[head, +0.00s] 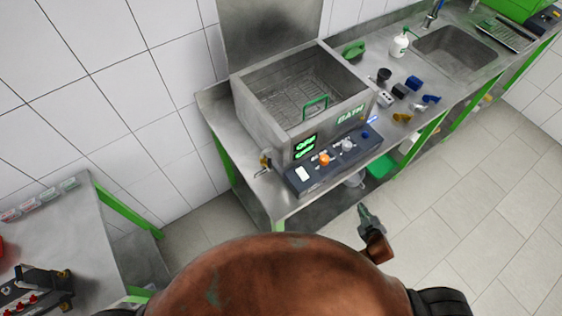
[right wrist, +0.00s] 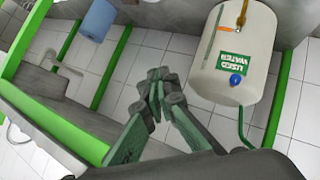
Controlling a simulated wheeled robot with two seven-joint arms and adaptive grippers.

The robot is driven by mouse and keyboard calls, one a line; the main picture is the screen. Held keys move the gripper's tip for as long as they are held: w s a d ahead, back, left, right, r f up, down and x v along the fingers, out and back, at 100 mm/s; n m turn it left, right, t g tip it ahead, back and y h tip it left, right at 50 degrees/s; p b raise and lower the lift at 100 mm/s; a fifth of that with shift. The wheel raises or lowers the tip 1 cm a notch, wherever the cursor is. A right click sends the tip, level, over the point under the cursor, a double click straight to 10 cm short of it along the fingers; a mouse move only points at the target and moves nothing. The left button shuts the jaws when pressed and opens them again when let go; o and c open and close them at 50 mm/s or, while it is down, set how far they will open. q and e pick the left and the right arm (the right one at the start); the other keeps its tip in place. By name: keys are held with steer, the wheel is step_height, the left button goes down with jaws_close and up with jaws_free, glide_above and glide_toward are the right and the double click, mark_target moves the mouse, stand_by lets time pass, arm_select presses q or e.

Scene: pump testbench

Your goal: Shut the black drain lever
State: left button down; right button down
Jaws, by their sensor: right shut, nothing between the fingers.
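The steel bath (head: 300,92) stands on the bench, with a brass drain valve (head: 265,161) low on its left side. A small dark part shows at this valve, too small to tell whether it is the black lever or how it is turned. My right gripper (head: 364,210) is in front of the bench's front edge, to the right of the valve and well apart from it. In the right wrist view its fingertips (right wrist: 157,82) are together, with nothing between them. The lever is not recognisable in the right wrist view. My left gripper is not in view.
A control panel (head: 333,158) with knobs sits before the bath. A white tank marked USED WATER (right wrist: 235,30) and a blue roll (right wrist: 98,19) show beyond my right gripper. Green bench legs (right wrist: 118,65) are near it. A side table (head: 60,225) stands left; open floor lies right.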

steer(key=w+a+r+n+t+y+p, duration=0.1)
steer(key=w+r+t+p, duration=0.1)
steer(key=r, duration=0.9)
steer(key=w+a+r+n+t+p, duration=0.1)
steer(key=w+a+r+n+p, duration=0.15)
steer(key=r, duration=0.75)
steer(key=w+r+n+t+y+p, duration=0.1)
steer(key=w+r+t+p, duration=0.15)
steer(key=r, duration=0.85)
steer(key=a+r+n+y, duration=0.1)
steer(key=a+n+y, duration=0.1)
steer(key=a+n, duration=0.1)
steer(key=a+r+n+y, duration=0.1)
steer(key=a+n+y, duration=0.2)
steer(key=a, duration=0.1)
steer(key=s+a+r+n+y, duration=0.1)
steer(key=a+n+y, duration=0.2)
steer(key=shift+a+r+g, duration=0.2)
steer(key=shift+a+g, duration=0.15)
steer(key=s+a+n+g+y, duration=0.2)
steer(key=a+n+y, duration=0.1)
steer(key=s+a+n+g+y, duration=0.1)
steer(key=n, duration=0.1)
steer(key=shift+a+f, duration=0.3)
steer(key=s+a+f+n+g+y, duration=0.2)
steer(key=s+a+n+g+y, duration=0.1)
steer(key=s+n+g, duration=0.2)
steer(key=shift+p, duration=0.3)
steer(key=shift+a, duration=0.2)
